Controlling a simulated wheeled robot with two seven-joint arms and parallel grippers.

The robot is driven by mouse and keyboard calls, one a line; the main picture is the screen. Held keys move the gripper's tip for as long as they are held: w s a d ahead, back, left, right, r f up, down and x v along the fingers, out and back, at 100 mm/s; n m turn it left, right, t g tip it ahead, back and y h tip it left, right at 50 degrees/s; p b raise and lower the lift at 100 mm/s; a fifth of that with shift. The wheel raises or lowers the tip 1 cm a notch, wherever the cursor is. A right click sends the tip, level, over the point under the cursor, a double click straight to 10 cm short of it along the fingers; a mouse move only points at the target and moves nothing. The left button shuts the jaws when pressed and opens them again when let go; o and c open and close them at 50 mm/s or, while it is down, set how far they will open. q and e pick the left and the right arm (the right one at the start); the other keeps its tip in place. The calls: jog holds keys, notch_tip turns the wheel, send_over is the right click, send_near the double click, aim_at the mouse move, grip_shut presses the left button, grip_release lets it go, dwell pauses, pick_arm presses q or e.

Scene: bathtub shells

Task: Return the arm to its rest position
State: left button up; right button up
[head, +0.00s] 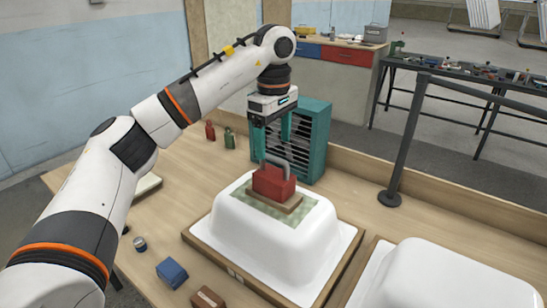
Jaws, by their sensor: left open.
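My left arm comes in from the left and reaches over the workbench. The block sits on a tan base on a green patch (296,216) on top of a white upturned bathtub shell (312,255). The fingertips are close to the handle in the picture; I cannot tell whether they touch it. My right gripper is out of view.
A teal drawer cabinet (308,140) stands behind the shell. Red (210,131) and green (229,138) bottles stand left of it. A second white shell (450,275) is at the right. A blue box (172,272) and a brown box (207,298) lie in front. A dark post (402,150) stands right.

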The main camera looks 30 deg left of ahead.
pick_arm(q)
notch_tip(320, 180, up, 2)
jog(key=shift+r, duration=0.1)
dwell(0.5)
